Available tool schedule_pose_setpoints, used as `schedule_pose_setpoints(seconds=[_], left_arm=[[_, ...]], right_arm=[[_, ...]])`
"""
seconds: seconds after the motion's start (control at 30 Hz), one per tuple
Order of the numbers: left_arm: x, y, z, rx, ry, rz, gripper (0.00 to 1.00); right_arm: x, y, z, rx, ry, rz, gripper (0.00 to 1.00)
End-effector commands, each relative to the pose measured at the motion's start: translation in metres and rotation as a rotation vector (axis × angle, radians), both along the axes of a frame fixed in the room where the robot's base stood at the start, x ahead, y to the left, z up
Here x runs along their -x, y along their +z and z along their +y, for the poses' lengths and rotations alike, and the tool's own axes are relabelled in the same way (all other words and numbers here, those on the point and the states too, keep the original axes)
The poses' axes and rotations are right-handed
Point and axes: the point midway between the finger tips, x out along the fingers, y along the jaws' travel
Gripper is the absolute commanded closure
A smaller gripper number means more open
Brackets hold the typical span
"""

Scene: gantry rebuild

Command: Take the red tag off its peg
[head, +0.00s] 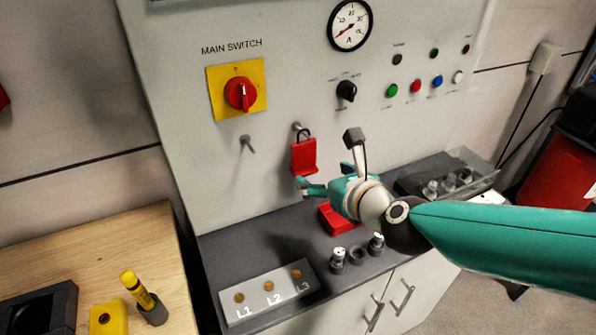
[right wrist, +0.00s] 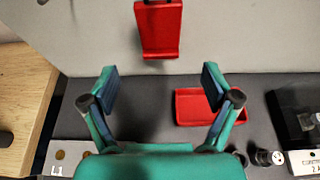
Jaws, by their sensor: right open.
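The red tag (head: 304,157) hangs by a dark loop from a peg (head: 297,127) on the grey panel, below and right of the main switch. In the right wrist view the tag (right wrist: 159,29) is at the top middle, ahead of my fingers, with its top cut off by the frame. My right gripper (head: 328,178) is close to the tag, at its lower right in the head view. In the right wrist view the fingers of my right gripper (right wrist: 160,88) are spread apart, with nothing between them. The tag appears apart from the fingers. My left gripper is in neither view.
An empty peg (head: 247,143) stands left of the tag. A red tray (head: 336,219) lies on the dark ledge below. Several cylindrical parts stand near the ledge's front, right of the L1-L3 block (head: 264,294). A yellow tester (head: 137,291) stands on the wooden table (head: 100,246).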

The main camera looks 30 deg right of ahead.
Motion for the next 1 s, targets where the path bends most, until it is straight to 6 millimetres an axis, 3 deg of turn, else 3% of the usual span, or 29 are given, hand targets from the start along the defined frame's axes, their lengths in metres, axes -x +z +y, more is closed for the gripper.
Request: schedule_pose_setpoints(seconds=[0.2, 0.47, 0.8, 1.0], left_arm=[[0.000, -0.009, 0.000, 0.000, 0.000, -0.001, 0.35], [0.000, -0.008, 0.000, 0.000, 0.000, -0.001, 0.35], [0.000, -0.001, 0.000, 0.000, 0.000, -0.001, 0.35], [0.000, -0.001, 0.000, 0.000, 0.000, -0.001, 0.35]], right_arm=[[-0.034, -0.015, -0.003, 0.001, -0.002, 0.001, 0.12], [-0.047, -0.018, -0.004, 0.001, -0.002, 0.001, 0.12], [-0.086, -0.031, -0.006, 0.000, -0.003, 0.000, 0.12], [-0.090, -0.033, -0.006, 0.000, -0.003, -0.001, 0.12]])
